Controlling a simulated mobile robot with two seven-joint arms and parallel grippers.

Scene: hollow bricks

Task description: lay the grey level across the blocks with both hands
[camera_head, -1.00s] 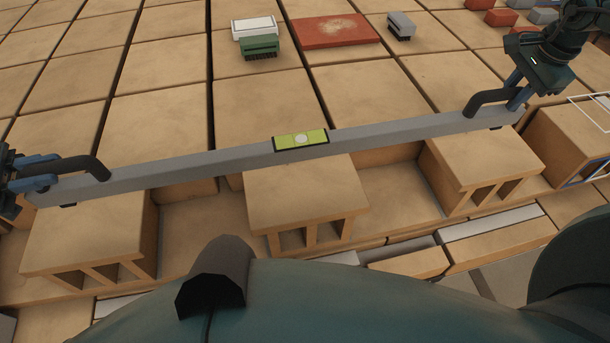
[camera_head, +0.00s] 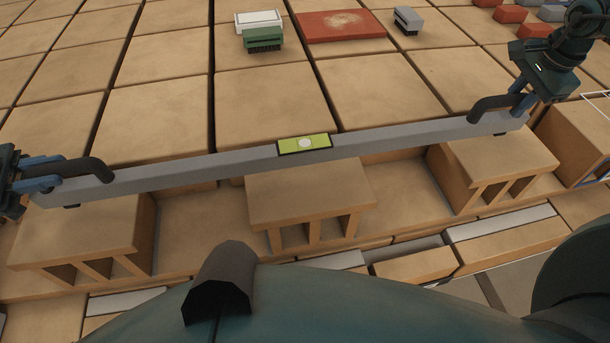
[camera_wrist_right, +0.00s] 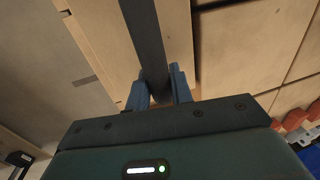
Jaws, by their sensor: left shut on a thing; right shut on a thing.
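The grey level (camera_head: 215,165) is a long bar with a yellow-green vial (camera_head: 304,145) at its middle and a dark handle near each end. It spans above the left hollow block (camera_head: 85,235), the middle hollow block (camera_head: 312,195) and the right hollow block (camera_head: 500,160). I cannot tell whether it touches their tops. My left gripper (camera_head: 42,175) is shut on the left handle (camera_head: 90,165). My right gripper (camera_head: 523,95) is shut on the right handle (camera_head: 490,105). In the right wrist view, my right gripper's blue fingers (camera_wrist_right: 160,90) close around the dark handle (camera_wrist_right: 148,45).
Behind the level lies a broad surface of tan blocks with dark gaps (camera_head: 160,75). On it stand a green brush (camera_head: 263,40), a white block (camera_head: 258,20), a red slab (camera_head: 340,26) and a grey brush (camera_head: 408,20). Red and grey bricks (camera_head: 510,14) lie at the far right.

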